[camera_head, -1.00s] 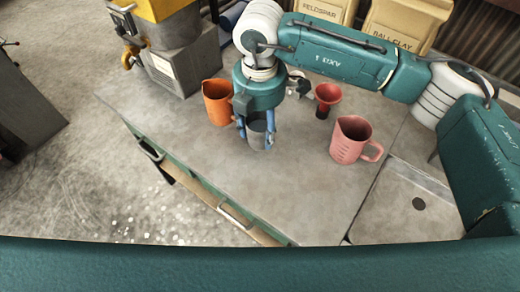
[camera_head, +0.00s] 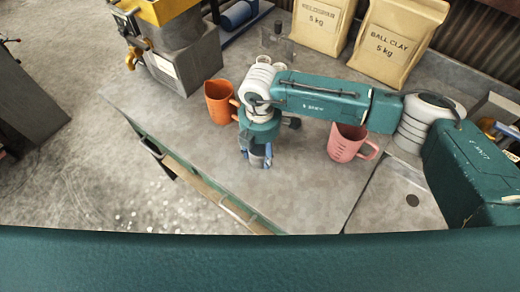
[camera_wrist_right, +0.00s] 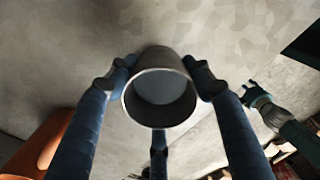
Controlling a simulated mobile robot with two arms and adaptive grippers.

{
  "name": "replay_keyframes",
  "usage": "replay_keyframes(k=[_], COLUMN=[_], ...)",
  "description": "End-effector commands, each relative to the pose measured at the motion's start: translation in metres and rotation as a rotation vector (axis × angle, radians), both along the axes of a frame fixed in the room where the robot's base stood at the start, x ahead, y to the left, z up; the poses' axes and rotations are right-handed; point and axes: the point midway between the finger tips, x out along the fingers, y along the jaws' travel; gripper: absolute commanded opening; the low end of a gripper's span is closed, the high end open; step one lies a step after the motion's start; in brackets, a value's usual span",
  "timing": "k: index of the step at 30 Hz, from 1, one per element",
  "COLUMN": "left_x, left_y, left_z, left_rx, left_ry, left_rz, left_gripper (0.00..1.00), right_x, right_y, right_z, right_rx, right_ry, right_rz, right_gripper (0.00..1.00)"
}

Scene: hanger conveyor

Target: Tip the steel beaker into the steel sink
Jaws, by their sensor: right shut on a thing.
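The steel beaker (camera_head: 258,152) is a small grey cup between the fingers of my right gripper (camera_head: 257,161), over the worktop left of the pink jug. In the right wrist view the open rim of the beaker (camera_wrist_right: 160,92) shows, with a pale grey inside, and the fingers of the right gripper (camera_wrist_right: 160,100) close around it from several sides. It looks about upright; its height above the worktop is hard to tell. The steel sink (camera_head: 392,205) lies to the right, a shallow basin with a dark round drain, partly behind my arm.
An orange jug (camera_head: 220,102) stands left of my right gripper. A pink jug (camera_head: 346,144) stands between the gripper and sink, its top partly behind my arm. Two clay bags (camera_head: 398,42) and a grey-yellow machine (camera_head: 175,55) stand behind. The front worktop is clear.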

Motion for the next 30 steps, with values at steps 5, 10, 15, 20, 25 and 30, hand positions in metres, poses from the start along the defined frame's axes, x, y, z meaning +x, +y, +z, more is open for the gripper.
replay_keyframes(k=[5, 10, 15, 20, 25, 30], left_x=[0.0, 0.0, 0.0, 0.0, 0.0, 0.0], left_y=[0.0, 0.0, 0.0, 0.0, 0.0, -0.001], left_z=[-0.006, -0.004, -0.004, 0.002, -0.021, -0.037], left_rx=[0.0, 0.0, 0.0, 0.0, 0.0, -0.001], left_ry=[0.0, 0.0, 0.0, 0.0, -0.001, 0.0], left_rz=[0.0, 0.0, 0.0, 0.0, 0.0, 0.0], left_gripper=[0.71, 0.71, 0.71, 0.71, 0.71, 0.71], right_x=[0.0, 0.0, 0.0, 0.0, 0.0, -0.003], right_y=[0.0, 0.0, 0.0, -0.001, 0.002, 0.007], right_z=[-0.006, -0.004, -0.004, -0.001, 0.021, 0.06], right_rx=[0.0, 0.0, 0.0, -0.001, 0.003, 0.002], right_ry=[-0.001, 0.0, 0.001, 0.0, -0.004, -0.005], right_rz=[0.0, 0.0, -0.001, 0.0, 0.003, 0.001], right_gripper=[0.18, 0.7, 0.7, 0.7, 0.7, 0.7])
